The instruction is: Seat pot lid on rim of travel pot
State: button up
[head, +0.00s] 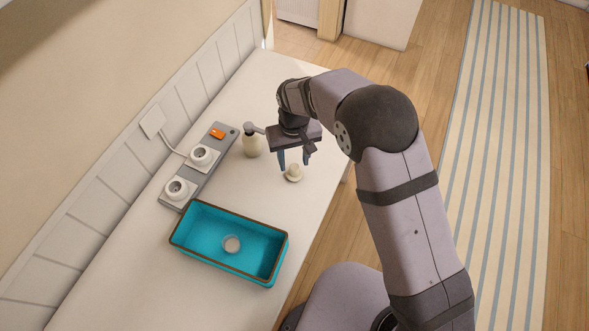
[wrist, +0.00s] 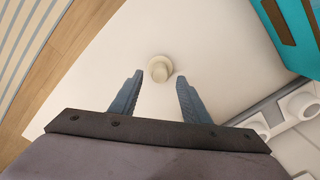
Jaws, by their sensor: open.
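The small cream pot lid (head: 293,173), a round piece with a raised knob-like part, sits on the white table below my gripper (head: 295,160). In the wrist view the lid (wrist: 159,67) shows just beyond my fingertips (wrist: 159,76), roughly centred between them. My gripper is open and empty, its two blue-grey fingers pointing down at the lid. I cannot tell whether either finger touches it. A small round whitish vessel (head: 231,244), apparently the travel pot, stands inside the turquoise box and seems uncovered.
The turquoise box (head: 197,249) has raised brown-edged walls around the pot. A grey power strip (head: 209,171) with two plugs lies along the wall. A pump bottle (head: 252,143) stands left of my gripper. The table's right edge is close to the lid.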

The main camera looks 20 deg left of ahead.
aim_at(294, 166)
jog(key=shift+f+p, duration=0.45)
jog(key=shift+f, duration=1.2)
grip_shut()
